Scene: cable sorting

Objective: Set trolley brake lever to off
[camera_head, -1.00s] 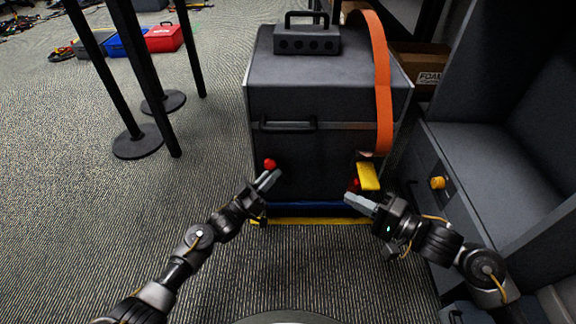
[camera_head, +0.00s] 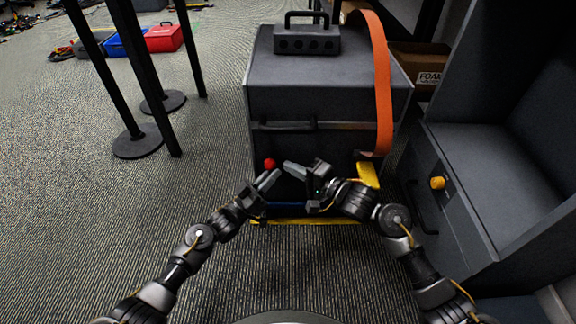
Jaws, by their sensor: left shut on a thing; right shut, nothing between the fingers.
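The trolley (camera_head: 325,95) is a dark grey box with a yellow and blue strip along its lower front. A brake lever with a red knob (camera_head: 270,163) stands at its lower front left. My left gripper (camera_head: 269,176) is shut on this lever just below the red knob. The lever's stem is mostly hidden by the fingers. My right gripper (camera_head: 287,168) is shut and empty, just right of the red knob, with a small gap between. A yellow piece (camera_head: 369,173) at the trolley's lower front right is partly hidden by my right arm.
An orange strap (camera_head: 382,90) hangs over the trolley's right side. A grey cabinet with a yellow knob (camera_head: 437,183) stands close on the right. Black posts with round bases (camera_head: 138,141) stand at the left. The floor in front is clear.

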